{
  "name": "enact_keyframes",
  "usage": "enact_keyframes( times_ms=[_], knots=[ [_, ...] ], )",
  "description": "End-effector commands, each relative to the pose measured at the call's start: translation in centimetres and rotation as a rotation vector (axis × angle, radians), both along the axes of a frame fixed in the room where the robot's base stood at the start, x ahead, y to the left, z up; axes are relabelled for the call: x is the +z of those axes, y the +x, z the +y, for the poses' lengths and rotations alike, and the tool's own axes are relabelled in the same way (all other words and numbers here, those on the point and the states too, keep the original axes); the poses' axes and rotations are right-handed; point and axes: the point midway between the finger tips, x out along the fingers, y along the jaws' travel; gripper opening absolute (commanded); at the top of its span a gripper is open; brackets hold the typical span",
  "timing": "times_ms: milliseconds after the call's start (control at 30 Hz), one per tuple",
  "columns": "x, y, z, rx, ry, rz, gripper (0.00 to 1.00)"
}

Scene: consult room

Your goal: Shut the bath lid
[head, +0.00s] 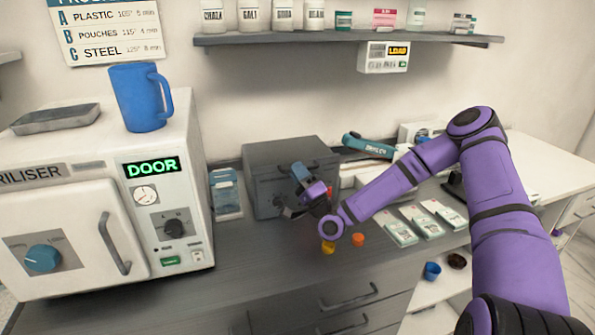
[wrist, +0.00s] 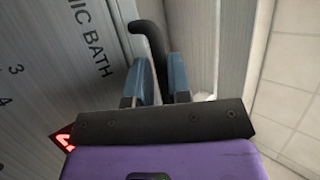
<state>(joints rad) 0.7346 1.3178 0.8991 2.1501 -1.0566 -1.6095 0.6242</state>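The bath (head: 268,165) is a grey box on the counter in the head view, right of the steriliser. In the wrist view its grey front (wrist: 65,60) carries lettering ending in "NIC BATH". A dark curved handle (wrist: 147,32) sticks out from it. My gripper (head: 299,172) is at the front of the bath. In the wrist view the two blue fingers of my gripper (wrist: 162,70) stand close together, with the handle running down between them. They appear closed on it, though their contact is partly hidden. I cannot tell how far the lid stands open.
The steriliser (head: 80,200) with a blue mug (head: 138,97) on top stands at the left. A yellow (head: 328,247) and an orange item (head: 358,240) lie before the bath. Packets (head: 395,226) lie right, under my arm. A shelf (head: 340,40) runs above.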

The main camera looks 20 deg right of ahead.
Motion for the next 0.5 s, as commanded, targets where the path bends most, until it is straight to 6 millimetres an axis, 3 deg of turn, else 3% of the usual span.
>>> enact_keyframes(
  times_ms=[267,500],
  knots=[
    [-0.7,-0.7,-0.4,-0.001,-0.001,0.005,0.22],
    [-0.8,-4.5,-2.4,-0.002,0.0,0.004,0.22]
  ],
)
